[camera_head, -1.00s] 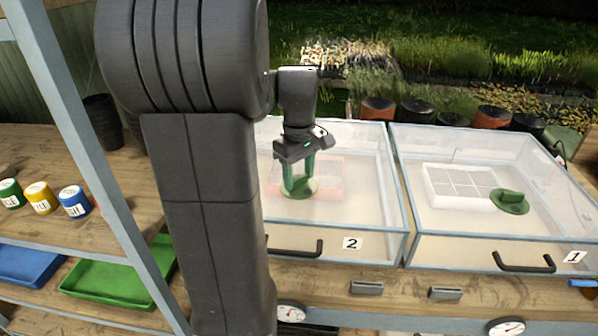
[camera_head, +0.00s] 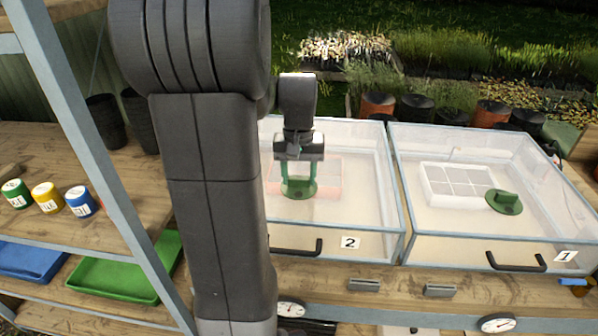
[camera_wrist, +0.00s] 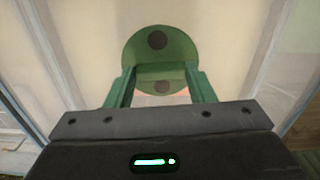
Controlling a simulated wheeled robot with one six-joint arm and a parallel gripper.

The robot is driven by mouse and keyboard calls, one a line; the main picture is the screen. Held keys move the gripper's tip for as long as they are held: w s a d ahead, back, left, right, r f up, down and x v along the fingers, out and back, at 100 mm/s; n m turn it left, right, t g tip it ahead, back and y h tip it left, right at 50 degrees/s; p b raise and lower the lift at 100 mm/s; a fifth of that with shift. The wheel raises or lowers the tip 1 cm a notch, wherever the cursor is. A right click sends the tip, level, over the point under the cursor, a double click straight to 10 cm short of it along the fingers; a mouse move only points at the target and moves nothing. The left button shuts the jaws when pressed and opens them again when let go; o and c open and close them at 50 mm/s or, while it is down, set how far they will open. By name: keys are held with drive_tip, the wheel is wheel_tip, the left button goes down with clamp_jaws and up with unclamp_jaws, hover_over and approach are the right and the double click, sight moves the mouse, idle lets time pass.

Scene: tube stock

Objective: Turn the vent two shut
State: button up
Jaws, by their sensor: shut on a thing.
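The vent of box two (camera_head: 299,193) is a round green disc with a raised grip bar, set on the clear lid of the box marked 2 (camera_head: 375,256). The holes beneath the disc, if any, are hidden.
Box one (camera_head: 480,240) stands to the right with its own green vent (camera_head: 503,201) on the lid. Black handles (camera_head: 296,248) stick out at the fronts. A shelf at the left holds several labelled pots (camera_head: 80,201). Dark and orange pots stand behind the boxes.

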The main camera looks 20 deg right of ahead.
sight(299, 179)
drive_tip(key=shift+m, duration=0.6)
drive_tip(key=o, duration=1)
wheel_tip(299, 179, up, 14)
drive_tip(key=shift+f, duration=0.1)
drive_tip(key=shift+f, duration=0.1)
wheel_tip(299, 179, down, 14)
drive_tip(key=shift+r, duration=0.15)
idle(0.5)
